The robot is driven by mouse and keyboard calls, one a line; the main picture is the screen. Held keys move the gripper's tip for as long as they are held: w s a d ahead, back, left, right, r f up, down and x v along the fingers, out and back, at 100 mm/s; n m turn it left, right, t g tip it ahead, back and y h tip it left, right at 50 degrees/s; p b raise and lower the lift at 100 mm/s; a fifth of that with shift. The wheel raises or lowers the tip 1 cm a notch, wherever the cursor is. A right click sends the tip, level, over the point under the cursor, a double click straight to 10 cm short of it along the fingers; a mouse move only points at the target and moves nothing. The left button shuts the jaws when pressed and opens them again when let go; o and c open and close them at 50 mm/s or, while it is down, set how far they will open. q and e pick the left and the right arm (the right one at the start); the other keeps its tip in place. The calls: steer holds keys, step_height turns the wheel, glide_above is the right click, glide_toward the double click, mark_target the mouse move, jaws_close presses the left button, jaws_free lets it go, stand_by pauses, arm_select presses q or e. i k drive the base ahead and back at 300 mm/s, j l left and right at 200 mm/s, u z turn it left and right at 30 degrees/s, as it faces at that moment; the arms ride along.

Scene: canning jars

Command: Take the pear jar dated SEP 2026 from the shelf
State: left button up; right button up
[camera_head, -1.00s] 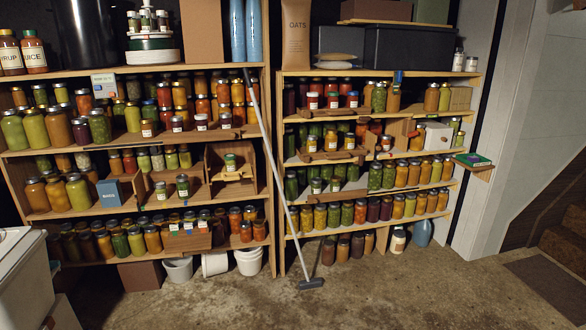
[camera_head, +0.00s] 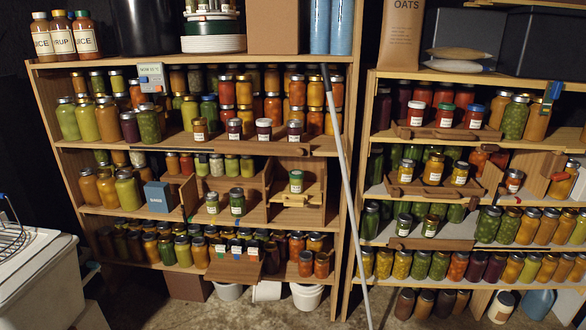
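Neither of my grippers shows in the head view. Many filled jars stand on two wooden shelf units, and I cannot read a pear name or a SEP 2026 date on any label. Labelled jars stand at the front of the left unit: a yellowish one (camera_head: 200,129), dark ones (camera_head: 264,130), two greenish ones (camera_head: 237,201) and a green-lidded one (camera_head: 296,181) in a wooden box. The right unit has labelled red jars (camera_head: 445,116), yellow-orange jars (camera_head: 433,168) and two more jars (camera_head: 403,225), each group at a shelf front. Pale yellow-green jars (camera_head: 86,121) stand at the left unit's upper left.
A broom handle (camera_head: 345,190) leans between the units. A white appliance (camera_head: 40,275) with a wire rack fills the lower left. White buckets (camera_head: 306,297) stand under the left unit. A blue box (camera_head: 158,196) and a small card box (camera_head: 152,77) sit among jars.

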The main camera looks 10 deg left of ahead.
mark_target(295, 178)
steer(key=i+j+u, duration=0.15)
steer(key=i+u, duration=0.95)
steer(key=i+j+z, duration=0.3)
steer(key=i, duration=0.2)
steer(key=i+j+z, duration=0.25)
steer(key=i, duration=0.25)
steer(key=i+j+z, duration=0.7)
steer(key=k+j, duration=0.05)
steer(key=k, duration=0.05)
